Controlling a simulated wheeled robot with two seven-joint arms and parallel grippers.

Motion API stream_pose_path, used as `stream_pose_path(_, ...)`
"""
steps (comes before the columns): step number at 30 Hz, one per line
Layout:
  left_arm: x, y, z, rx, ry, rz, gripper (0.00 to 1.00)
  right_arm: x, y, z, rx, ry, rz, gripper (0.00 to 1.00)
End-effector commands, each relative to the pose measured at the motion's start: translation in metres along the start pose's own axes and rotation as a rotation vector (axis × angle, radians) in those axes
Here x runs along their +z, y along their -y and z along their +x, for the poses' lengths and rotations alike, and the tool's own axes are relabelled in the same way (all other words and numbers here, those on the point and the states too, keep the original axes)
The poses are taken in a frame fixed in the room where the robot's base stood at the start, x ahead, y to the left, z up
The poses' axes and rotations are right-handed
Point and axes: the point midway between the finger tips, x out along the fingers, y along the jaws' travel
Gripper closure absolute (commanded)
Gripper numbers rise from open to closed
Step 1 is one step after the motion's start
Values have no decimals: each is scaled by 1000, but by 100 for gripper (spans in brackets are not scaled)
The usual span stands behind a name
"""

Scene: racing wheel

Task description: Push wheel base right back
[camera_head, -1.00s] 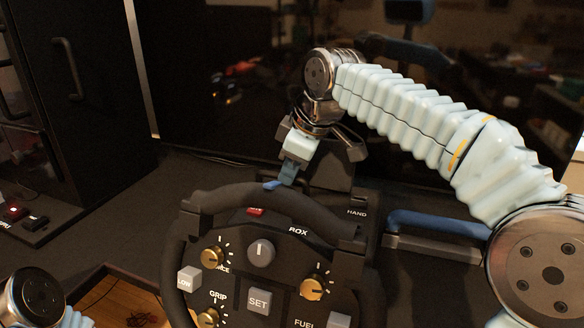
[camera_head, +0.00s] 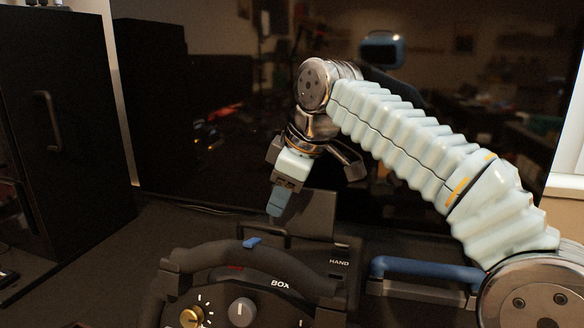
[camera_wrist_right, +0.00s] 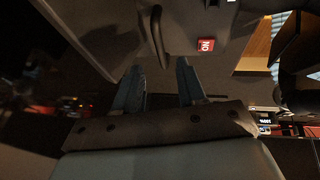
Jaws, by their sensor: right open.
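The black racing wheel (camera_head: 200,262), with a blue mark at its top, is cut off by the bottom of the head view. The dark wheel base (camera_head: 312,215) stands behind it, partly hidden by the wheel and my right gripper. My right gripper (camera_head: 277,208) points down just above and behind the wheel's top rim, at the base's left side in the picture. In the right wrist view, its two fingers (camera_wrist_right: 160,85) are apart with nothing held between them. A grey housing with a red switch (camera_wrist_right: 206,45) lies beyond them. Contact cannot be told. My left gripper is out of view.
A blue bar (camera_head: 425,270) stands right of the wheel, below my right arm. A large dark screen fills the back. A black cabinet (camera_head: 65,140) stands at the left. Dark tabletop between the cabinet and the wheel looks clear.

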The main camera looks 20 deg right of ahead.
Motion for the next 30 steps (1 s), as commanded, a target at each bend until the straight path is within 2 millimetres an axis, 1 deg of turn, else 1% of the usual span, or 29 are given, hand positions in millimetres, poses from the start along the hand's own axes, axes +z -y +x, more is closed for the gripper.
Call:
stream_pose_path(1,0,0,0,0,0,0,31,-1,0,-13,3,-4,0,60)
stream_pose_path(4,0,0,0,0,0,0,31,-1,-1,-36,3,-3,0,60)
stream_pose_path(6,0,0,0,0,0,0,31,-1,0,-48,2,-2,-1,60)
stream_pose_path(10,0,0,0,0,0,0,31,0,0,-63,1,-1,-1,60)
stream_pose_path(15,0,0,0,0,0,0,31,0,0,-70,0,1,-1,60)
stream_pose_path(30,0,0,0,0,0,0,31,0,0,-69,0,0,-1,60)
